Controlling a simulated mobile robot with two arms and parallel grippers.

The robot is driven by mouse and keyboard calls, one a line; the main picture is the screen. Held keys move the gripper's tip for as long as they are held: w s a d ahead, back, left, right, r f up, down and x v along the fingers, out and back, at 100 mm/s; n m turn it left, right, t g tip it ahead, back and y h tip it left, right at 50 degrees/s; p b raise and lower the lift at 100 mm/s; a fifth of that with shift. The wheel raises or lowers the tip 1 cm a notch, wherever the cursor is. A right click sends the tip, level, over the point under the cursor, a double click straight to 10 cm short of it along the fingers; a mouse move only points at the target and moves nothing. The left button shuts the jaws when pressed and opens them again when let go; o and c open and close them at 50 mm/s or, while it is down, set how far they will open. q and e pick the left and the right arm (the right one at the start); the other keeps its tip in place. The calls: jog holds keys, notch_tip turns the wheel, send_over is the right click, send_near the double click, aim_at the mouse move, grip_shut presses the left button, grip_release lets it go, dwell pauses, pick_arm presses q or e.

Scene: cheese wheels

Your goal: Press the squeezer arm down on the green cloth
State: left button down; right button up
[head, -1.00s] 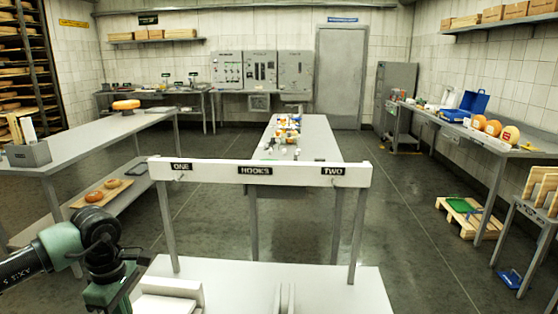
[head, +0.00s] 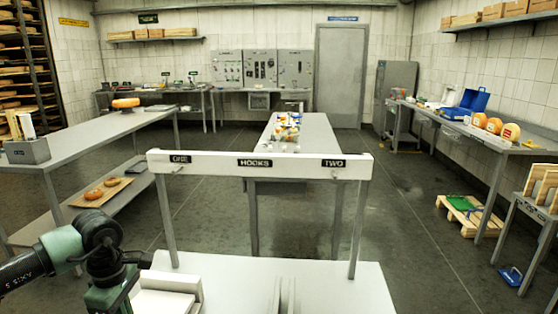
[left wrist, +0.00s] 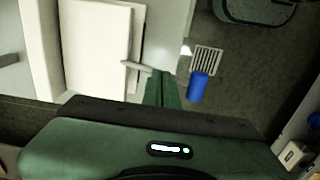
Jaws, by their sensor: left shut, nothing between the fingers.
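I cannot make out a squeezer arm in either view. My left arm comes in at the lower left of the head view, with its gripper cut off at the bottom edge. In the left wrist view my left gripper (left wrist: 162,90) has its green fingers shut with nothing between them. It is beside a pale slab, far from the green thing. My right gripper is not in view.
A white rack (head: 210,164) labelled hooks stands just in front of me. A long table (head: 311,135) with small items stands beyond it. A side table (head: 527,145) at right carries cheese wheels and a blue box (head: 473,104). Open floor (head: 420,230) lies between.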

pick_arm(q)
jog(key=shift+f+b, duration=0.65)
jog(key=shift+f, duration=0.4)
jog(key=shift+s+f, duration=0.1)
dwell(0.8)
jog(key=shift+r+p, duration=0.5)
jog(key=shift+r, duration=0.45)
jog(key=shift+r+p, duration=1.3)
jog(key=shift+r, duration=0.85)
notch_tip(320, 180, up, 8)
jog(key=p, duration=0.5)
